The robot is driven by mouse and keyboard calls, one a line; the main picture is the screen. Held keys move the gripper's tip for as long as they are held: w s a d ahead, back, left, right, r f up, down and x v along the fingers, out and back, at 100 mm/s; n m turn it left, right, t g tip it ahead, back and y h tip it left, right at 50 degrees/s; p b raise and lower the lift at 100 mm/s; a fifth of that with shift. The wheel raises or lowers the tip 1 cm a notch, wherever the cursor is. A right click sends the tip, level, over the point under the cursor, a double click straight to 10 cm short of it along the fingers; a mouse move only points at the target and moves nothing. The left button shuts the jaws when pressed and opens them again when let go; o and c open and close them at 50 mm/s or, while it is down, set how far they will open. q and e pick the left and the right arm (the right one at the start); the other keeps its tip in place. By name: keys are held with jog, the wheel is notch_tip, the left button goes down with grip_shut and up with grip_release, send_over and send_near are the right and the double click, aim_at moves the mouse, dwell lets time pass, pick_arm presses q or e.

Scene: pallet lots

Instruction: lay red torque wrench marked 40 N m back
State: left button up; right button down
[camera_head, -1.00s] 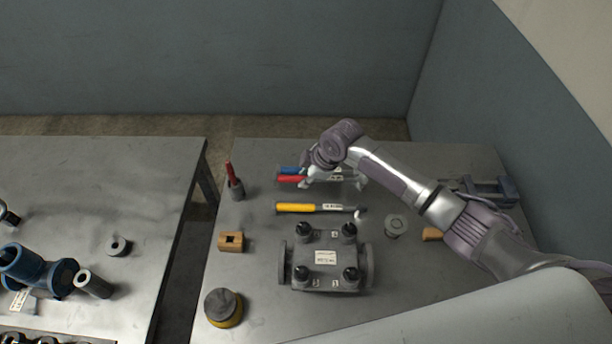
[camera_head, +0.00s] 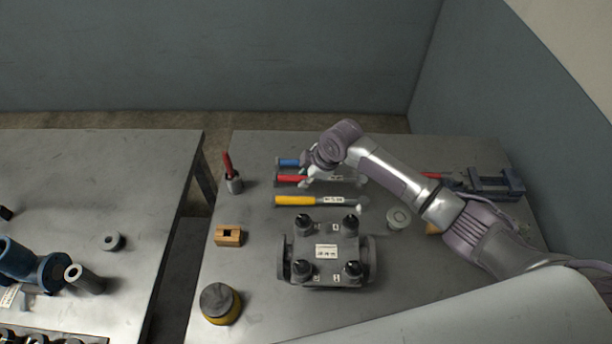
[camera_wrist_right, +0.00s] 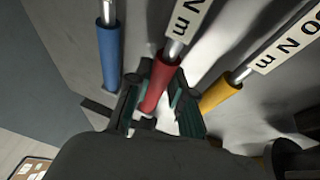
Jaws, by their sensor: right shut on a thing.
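The red-handled torque wrench (camera_head: 292,179) lies across the right table's far part, between the blue-handled wrench (camera_head: 288,162) and the yellow-handled wrench (camera_head: 300,200). My right gripper (camera_head: 310,179) is shut on the red wrench. In the right wrist view the red handle (camera_wrist_right: 158,85) sits between the fingers (camera_wrist_right: 160,88), with the blue handle (camera_wrist_right: 109,55) to the left and the yellow handle (camera_wrist_right: 220,93) to the right. Only "N m" of the red wrench's label shows; its number is cut off. I cannot tell whether the wrench touches the table. My left gripper is out of view.
A grey valve body (camera_head: 327,262) stands nearer on the table. A vise (camera_head: 490,183) is at the right. A gap separates the left table (camera_head: 100,180).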

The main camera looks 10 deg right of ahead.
jog(key=shift+f, duration=0.4)
jog(key=c, duration=0.9)
grip_release()
jog(key=shift+c, duration=0.2)
